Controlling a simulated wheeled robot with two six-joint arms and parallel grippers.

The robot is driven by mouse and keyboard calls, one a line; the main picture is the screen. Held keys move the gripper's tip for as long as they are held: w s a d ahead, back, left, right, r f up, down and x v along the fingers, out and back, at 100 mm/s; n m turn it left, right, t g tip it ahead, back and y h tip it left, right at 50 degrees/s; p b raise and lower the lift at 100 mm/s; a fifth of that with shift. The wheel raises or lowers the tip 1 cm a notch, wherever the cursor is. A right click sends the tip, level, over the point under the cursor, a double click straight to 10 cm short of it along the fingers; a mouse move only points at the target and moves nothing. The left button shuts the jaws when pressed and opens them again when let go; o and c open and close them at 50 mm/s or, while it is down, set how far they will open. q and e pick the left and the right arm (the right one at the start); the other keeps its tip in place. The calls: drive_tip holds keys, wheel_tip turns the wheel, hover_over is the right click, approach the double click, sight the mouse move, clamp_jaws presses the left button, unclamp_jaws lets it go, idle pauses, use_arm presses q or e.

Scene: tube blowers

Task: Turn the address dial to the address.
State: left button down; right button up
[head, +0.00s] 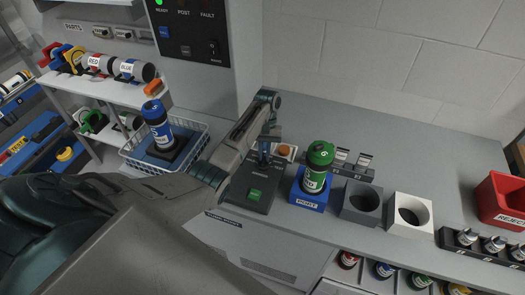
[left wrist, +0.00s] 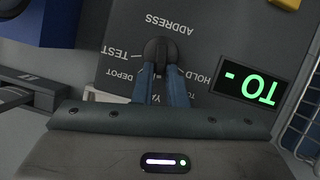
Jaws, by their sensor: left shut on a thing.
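The address dial (left wrist: 160,47) is a dark round knob on a dark grey panel (left wrist: 120,20). Labels around it read ADDRESS, TEST, DEPOT and HOLD, and another is partly covered by my fingers. Which label the knob points to cannot be told. A display (left wrist: 250,85) beside it shows "TO -" in green, upside down in the left wrist view. My left gripper (left wrist: 161,70) is shut on the dial. In the head view my left gripper (head: 264,155) reaches down onto the panel (head: 240,185), hiding the dial; the display (head: 255,194) shows green. My right gripper is not seen.
Right of the panel stand a blue PORT block (head: 310,201) holding a green canister (head: 318,165), a grey block (head: 361,205) and a white block (head: 409,214). A wire basket (head: 135,158) holding a blue canister (head: 156,122) stands left. A red REJECT bin (head: 497,200) is far right.

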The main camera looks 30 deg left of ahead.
use_arm(q)
drive_tip(key=shift+w+d+r+m+y+p, duration=0.1)
drive_tip(key=shift+d+m+y+p, duration=0.1)
drive_tip(key=shift+m, duration=0.35)
drive_tip(key=shift+w+d+r+m+y+p, duration=0.1)
drive_tip(key=shift+m+y+p, duration=0.1)
drive_tip(key=shift+m, duration=0.35)
drive_tip(key=c, duration=1.5)
unclamp_jaws()
drive_tip(key=shift+o, duration=0.2)
drive_tip(key=shift+s+f, duration=0.1)
